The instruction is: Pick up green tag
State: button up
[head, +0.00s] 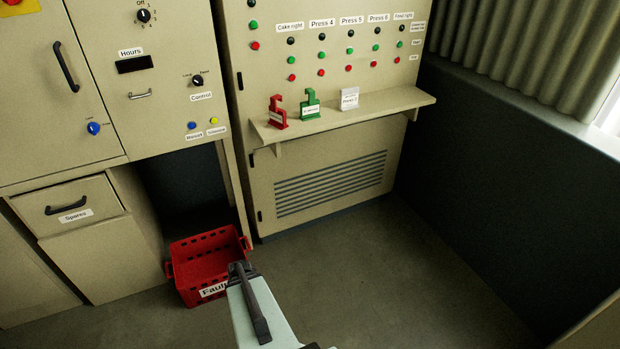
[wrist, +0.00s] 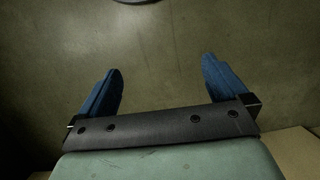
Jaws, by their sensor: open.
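The green tag (head: 310,104) stands upright on the narrow shelf (head: 400,99) below the panel of buttons, with a hook-like top and a white label. It stands between a red tag (head: 277,112) on its left and a white card (head: 349,98) on its right. My arm shows at the bottom of the head view, well below and in front of the shelf. In the wrist view my gripper (wrist: 158,85) is open, its two blue fingers apart with only bare floor between and beyond them. The green tag is not in the wrist view.
A red crate (head: 208,262) labelled "Fault" sits on the floor beside my arm. A cream cabinet with a "Spares" drawer (head: 68,207) stands at left. A vented panel (head: 330,183) lies under the shelf. The floor (head: 400,270) at right is clear, up to a dark wall.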

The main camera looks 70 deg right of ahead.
jog(key=s+d+r+m+t+h, duration=0.1)
jog(key=d+r+m+t, duration=0.2)
jog(key=d, duration=0.7)
jog(key=s+d+r+m+t, duration=0.15)
jog(key=d+r, duration=0.35)
jog(key=d, duration=0.6)
jog(key=m+t+h, duration=1.1)
jog(key=m+h, duration=0.3)
jog(key=m, duration=1.7)
send_near(311, 107)
jog(key=shift+g, duration=0.25)
jog(key=x, duration=0.5)
jog(key=shift+f, duration=0.2)
jog(key=shift+r+x, duration=0.2)
jog(key=shift+x, duration=1.3)
jog(key=shift+r+x, duration=0.15)
jog(key=shift+x, duration=1.3)
jog(key=shift+a, duration=0.15)
